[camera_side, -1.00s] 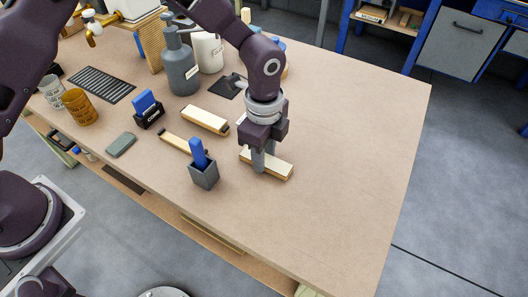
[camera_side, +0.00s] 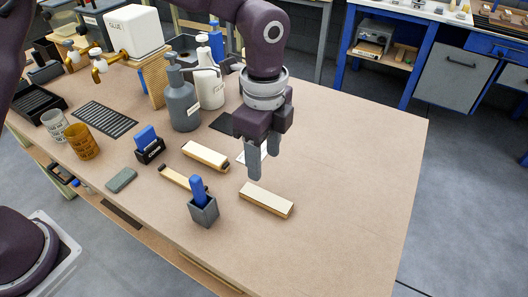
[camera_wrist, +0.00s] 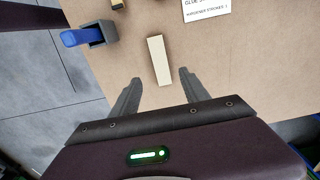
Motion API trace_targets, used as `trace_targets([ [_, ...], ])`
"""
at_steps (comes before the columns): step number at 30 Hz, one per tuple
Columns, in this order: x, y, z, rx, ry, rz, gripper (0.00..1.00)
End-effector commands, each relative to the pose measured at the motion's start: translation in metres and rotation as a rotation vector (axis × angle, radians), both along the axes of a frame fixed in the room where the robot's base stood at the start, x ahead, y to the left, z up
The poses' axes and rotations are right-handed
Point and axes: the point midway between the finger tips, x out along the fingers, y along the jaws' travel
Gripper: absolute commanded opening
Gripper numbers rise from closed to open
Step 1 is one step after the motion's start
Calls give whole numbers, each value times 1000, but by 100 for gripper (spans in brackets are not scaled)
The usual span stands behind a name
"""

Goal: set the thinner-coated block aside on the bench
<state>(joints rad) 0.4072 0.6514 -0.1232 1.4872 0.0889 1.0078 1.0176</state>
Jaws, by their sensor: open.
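A pale wooden block (camera_side: 266,199) lies flat on the bench top, apart from the other items; it also shows in the wrist view (camera_wrist: 159,60). My gripper (camera_side: 263,166) is above the block, open and empty, with its fingers pointing down. In the wrist view the open fingers (camera_wrist: 159,76) stand either side of the block's near end in the picture, not touching it. A second pale block (camera_side: 205,155) with a dark end lies further left. I cannot tell coating thickness on either block.
A grey holder (camera_side: 203,212) with a blue-handled tool stands left of the nearer block. A narrow pale strip (camera_side: 175,178), grey bottle (camera_side: 182,105), white bottle (camera_side: 209,88) and printed card (camera_wrist: 206,8) are near. The bench (camera_side: 345,165) is clear on the right.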

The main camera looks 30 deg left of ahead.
Motion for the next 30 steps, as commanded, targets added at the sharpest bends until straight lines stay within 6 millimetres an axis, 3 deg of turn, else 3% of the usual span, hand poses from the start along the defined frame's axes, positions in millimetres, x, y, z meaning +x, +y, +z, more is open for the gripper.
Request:
trace_targets([
  [11,-1,3,13,-2,-6,14,53],
  [14,-8,26,44,-14,-49,133,53],
  [17,-33,72,95,-47,-127,386,53],
  [21,-98,138,144,-134,-244,816,53],
  [24,-152,172,153,-221,-312,1115,53],
  [27,-193,190,146,-304,-356,1345,53],
  [30,-215,197,136,-363,-379,1483,53],
])
